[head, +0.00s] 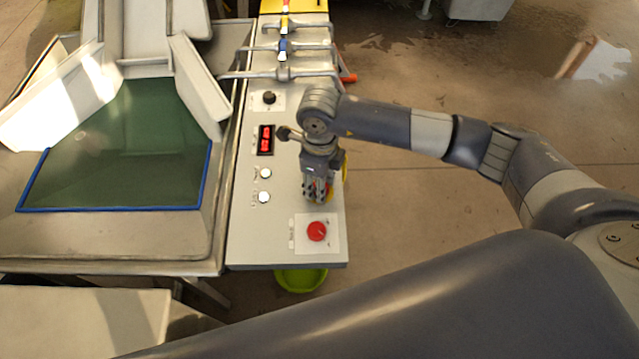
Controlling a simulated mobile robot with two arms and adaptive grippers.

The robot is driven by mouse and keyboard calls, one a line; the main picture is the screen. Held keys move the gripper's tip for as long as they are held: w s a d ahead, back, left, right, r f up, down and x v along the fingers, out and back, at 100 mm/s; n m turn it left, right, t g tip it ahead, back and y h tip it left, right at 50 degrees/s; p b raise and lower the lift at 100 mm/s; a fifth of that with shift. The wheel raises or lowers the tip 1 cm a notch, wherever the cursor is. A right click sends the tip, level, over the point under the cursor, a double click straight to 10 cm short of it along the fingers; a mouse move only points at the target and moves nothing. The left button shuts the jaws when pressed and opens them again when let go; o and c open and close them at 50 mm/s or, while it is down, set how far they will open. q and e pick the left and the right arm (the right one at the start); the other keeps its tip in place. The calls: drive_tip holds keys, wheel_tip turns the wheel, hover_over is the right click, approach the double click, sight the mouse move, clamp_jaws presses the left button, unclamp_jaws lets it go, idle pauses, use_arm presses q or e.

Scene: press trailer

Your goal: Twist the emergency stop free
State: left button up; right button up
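My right gripper (317,190) points down at the right side of the grey control panel (250,225). A small patch of yellow and orange-red (329,193) shows beside its fingertips, and a yellow edge shows behind the gripper. This may be the emergency stop, mostly hidden by the gripper. I cannot tell whether the fingers are open or closed around it, or touching it. A round red knob (316,231) with a pale mark sits on a white plate nearer the panel's front edge, clear of the gripper. My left gripper is not in view.
The panel also carries a black knob (268,97), a red display (265,139), a black-knobbed lever (284,133) and two white buttons (264,173). A blue-edged green bed (120,150) is left. A lime bucket (300,280) stands below.

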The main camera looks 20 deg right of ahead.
drive_tip(key=shift+m, duration=0.6)
drive_tip(key=o, duration=1.1)
drive_tip(key=shift+c, duration=0.2)
wheel_tip(320, 180, up, 12)
